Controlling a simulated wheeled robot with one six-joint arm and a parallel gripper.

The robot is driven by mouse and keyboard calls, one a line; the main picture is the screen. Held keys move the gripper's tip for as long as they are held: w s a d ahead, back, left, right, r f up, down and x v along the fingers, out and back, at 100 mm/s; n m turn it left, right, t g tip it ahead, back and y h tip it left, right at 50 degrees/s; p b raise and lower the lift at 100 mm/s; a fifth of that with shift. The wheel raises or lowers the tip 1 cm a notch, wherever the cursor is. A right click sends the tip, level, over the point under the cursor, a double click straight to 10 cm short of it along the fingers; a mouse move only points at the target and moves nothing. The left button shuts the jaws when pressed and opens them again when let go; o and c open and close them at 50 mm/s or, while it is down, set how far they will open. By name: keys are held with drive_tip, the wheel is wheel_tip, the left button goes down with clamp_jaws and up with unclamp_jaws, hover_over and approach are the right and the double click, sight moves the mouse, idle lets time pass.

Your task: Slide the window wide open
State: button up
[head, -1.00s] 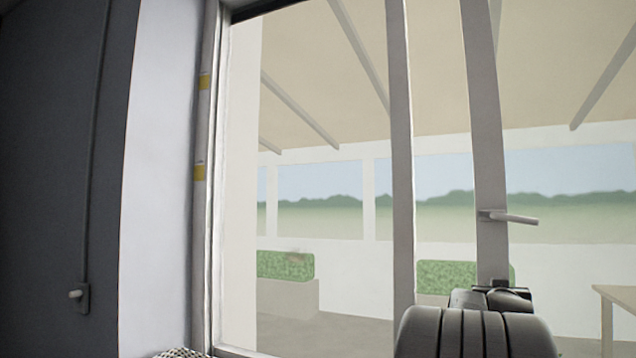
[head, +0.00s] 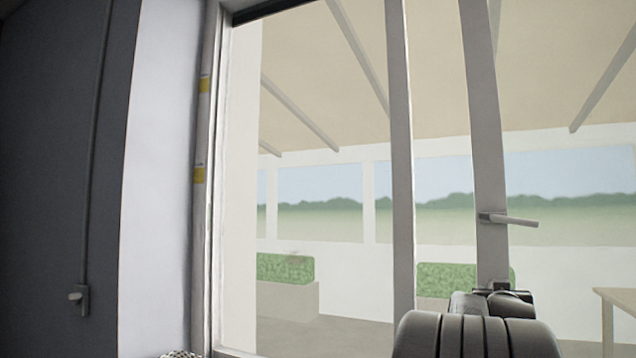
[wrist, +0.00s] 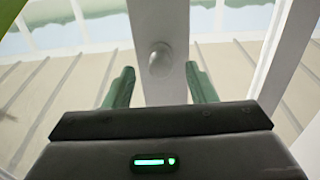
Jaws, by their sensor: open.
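The window shows in the head view with two pale vertical stiles. The right stile (head: 484,130) carries a light grey handle (head: 515,220) that sticks out to the right. The other stile (head: 400,170) stands to its left, with a gap between them. I cannot tell which parts have glass. In the wrist view the handle (wrist: 160,58) appears end-on as a round knob on a pale stile. My gripper (wrist: 159,72) is open, its dark green fingers on either side of the handle and apart from it. In the head view the fingers are hidden; only my dark arm shows below the handle.
The left window frame (head: 213,180) has yellow marks and meets a white wall edge (head: 155,200). A dark wall with a small lever (head: 78,297) is farther left. Outside are planters with green hedges (head: 285,268) and a table (head: 615,300) at the right.

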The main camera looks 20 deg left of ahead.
drive_tip(key=shift+s+a, duration=0.15)
drive_tip(key=shift+s, duration=0.85)
drive_tip(key=shift+s+a, duration=0.15)
drive_tip(key=shift+s, duration=0.85)
drive_tip(key=w, duration=0.5)
drive_tip(key=shift+d, duration=0.35)
drive_tip(key=s, duration=0.5)
drive_tip(key=w+p, duration=0.1)
drive_tip(key=w+a+p, duration=0.1)
drive_tip(key=w+p, duration=0.3)
drive_tip(key=shift+w+a+r, duration=0.1)
drive_tip(key=shift+w+a, duration=0.1)
drive_tip(key=shift+a, duration=0.05)
